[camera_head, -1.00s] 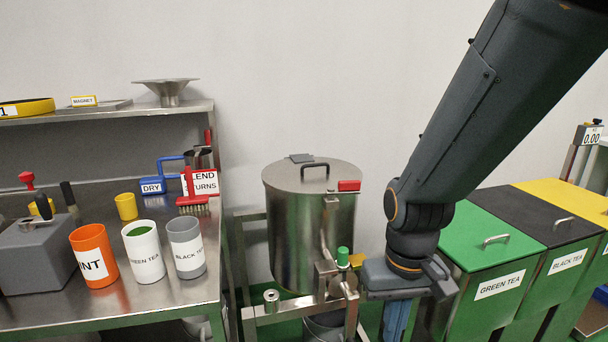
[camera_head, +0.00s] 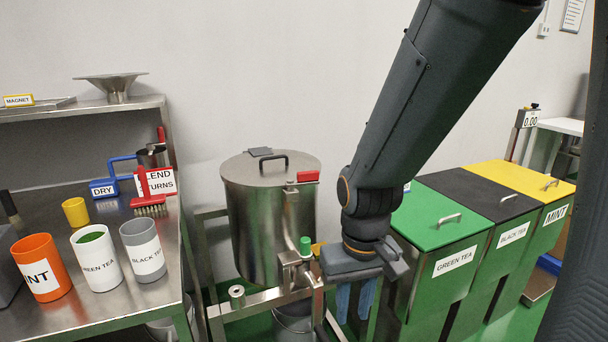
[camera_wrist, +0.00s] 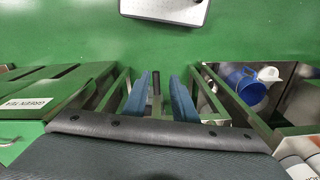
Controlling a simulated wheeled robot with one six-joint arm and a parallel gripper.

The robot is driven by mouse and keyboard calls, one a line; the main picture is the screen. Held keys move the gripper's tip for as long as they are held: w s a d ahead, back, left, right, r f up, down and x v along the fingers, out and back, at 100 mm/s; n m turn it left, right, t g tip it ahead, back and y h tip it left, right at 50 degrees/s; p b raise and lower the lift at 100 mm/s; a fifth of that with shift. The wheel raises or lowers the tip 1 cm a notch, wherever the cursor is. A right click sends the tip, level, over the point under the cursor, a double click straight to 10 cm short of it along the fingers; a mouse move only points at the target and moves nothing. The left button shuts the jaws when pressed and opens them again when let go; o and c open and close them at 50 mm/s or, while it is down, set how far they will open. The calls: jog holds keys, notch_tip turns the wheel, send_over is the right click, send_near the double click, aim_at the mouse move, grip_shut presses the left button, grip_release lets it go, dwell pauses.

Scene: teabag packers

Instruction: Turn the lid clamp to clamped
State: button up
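The steel drum (camera_head: 268,225) stands in a frame at the middle of the head view, with its round lid (camera_head: 240,168) on top. The lid clamp has a red handle (camera_head: 307,176) at the lid's right rim, above a steel post on the drum's side. My gripper (camera_head: 355,302) hangs down to the right of the drum, below the clamp's height and apart from it. In the wrist view its two blue fingers (camera_wrist: 160,98) are spread with nothing held between them. The clamp does not show clearly in the wrist view.
A green-tea bin (camera_head: 440,235) stands right of my arm, beside black and yellow bins. A steel bench (camera_head: 120,310) with orange, white and grey cups is at left. A green knob (camera_head: 305,246) sits below the clamp. The wrist view shows green floor and a blue jug (camera_wrist: 243,84).

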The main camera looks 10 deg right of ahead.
jog(key=o, duration=1.1)
jog(key=w+t, duration=0.1)
jog(key=w, duration=0.2)
jog(key=w+t+p, duration=0.1)
jog(key=w, duration=0.3)
jog(key=w+t+p, duration=0.1)
jog(key=w, duration=0.3)
jog(key=shift+t, duration=0.3)
jog(key=shift+c, duration=0.2)
jog(key=t+p, duration=0.7)
jog(key=t, duration=0.5)
send_near(309, 176)
jog(key=w+f, duration=0.4)
jog(key=w, duration=0.1)
jog(key=shift+w+r+t+p, duration=0.3)
jog(key=shift+r+t+p, duration=0.15)
jog(key=shift+r+t, duration=0.6)
jog(key=shift+w+r, duration=0.1)
jog(key=w+p, duration=0.2)
jog(key=w, duration=0.6)
jog(key=shift+w, duration=0.4)
jog(key=c, duration=1.5)
jog(key=shift+a, duration=0.15)
jog(key=shift+c, duration=0.2)
